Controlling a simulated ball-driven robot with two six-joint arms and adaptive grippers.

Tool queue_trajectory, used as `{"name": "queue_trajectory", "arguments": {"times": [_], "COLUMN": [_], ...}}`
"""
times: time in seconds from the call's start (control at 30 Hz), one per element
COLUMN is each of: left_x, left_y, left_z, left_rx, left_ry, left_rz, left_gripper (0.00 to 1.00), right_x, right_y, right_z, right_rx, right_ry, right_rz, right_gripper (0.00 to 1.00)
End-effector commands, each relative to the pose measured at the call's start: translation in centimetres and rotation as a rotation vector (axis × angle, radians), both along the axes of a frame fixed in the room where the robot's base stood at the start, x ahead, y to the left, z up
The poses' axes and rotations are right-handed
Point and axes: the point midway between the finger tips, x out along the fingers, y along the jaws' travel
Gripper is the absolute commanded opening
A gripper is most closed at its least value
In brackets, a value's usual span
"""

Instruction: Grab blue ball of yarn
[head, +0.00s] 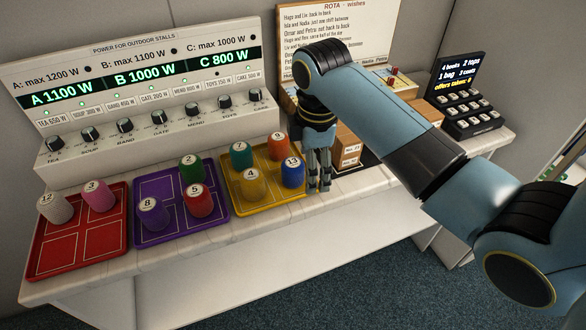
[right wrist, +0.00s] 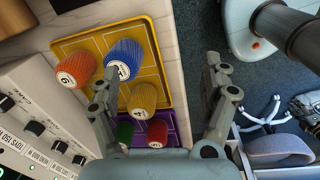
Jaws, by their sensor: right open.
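The blue ball of yarn (head: 293,172), with a round white label, sits at the right front of the yellow tray (head: 243,207). In the right wrist view the blue ball (right wrist: 126,54) is near the left finger, whose tip partly overlaps it. My right gripper (head: 319,184) points down just right of the blue ball, close to the tray's right edge. In the right wrist view the gripper (right wrist: 160,64) is open, with nothing held between its fingers. My left gripper is not in view.
The yellow tray also holds orange (head: 278,147), teal (head: 241,153) and yellow (head: 251,184) balls, close to the blue one. A purple tray (head: 160,233) and a red tray (head: 70,260) with more balls lie left. A brown box (head: 346,148) stands right of the gripper. A control panel (head: 150,100) stands behind.

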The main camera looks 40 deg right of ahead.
Motion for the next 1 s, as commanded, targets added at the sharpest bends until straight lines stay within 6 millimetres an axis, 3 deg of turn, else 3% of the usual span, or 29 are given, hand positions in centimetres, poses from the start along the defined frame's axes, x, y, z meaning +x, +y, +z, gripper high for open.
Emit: {"name": "queue_trajectory", "arguments": {"times": [0.03,0.1,0.23,0.37,0.53,0.77,1.0], "left_x": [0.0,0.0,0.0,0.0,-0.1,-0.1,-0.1], "left_y": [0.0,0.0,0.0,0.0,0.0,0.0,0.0], "left_z": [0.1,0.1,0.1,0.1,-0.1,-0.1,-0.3], "left_rx": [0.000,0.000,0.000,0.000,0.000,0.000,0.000], "left_ry": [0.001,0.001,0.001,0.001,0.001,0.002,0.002], "left_rz": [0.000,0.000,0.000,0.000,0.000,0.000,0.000], "left_gripper": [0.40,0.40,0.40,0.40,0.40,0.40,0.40], "right_x": [2.0,4.0,6.1,6.6,6.6,6.7,7.1], "right_y": [-0.3,-0.5,-0.8,-0.8,-0.8,-0.7,-0.4], "right_z": [0.6,1.1,1.8,0.8,-2.1,-4.1,-7.6], "right_rx": [0.001,0.006,0.019,0.025,0.023,0.023,0.023], "right_ry": [0.019,0.049,0.082,0.092,0.092,0.090,0.091], "right_rz": [0.084,0.203,0.350,0.393,0.394,0.393,0.392], "right_gripper": [0.80,0.80,0.80,0.80,0.80,0.80,0.80]}}
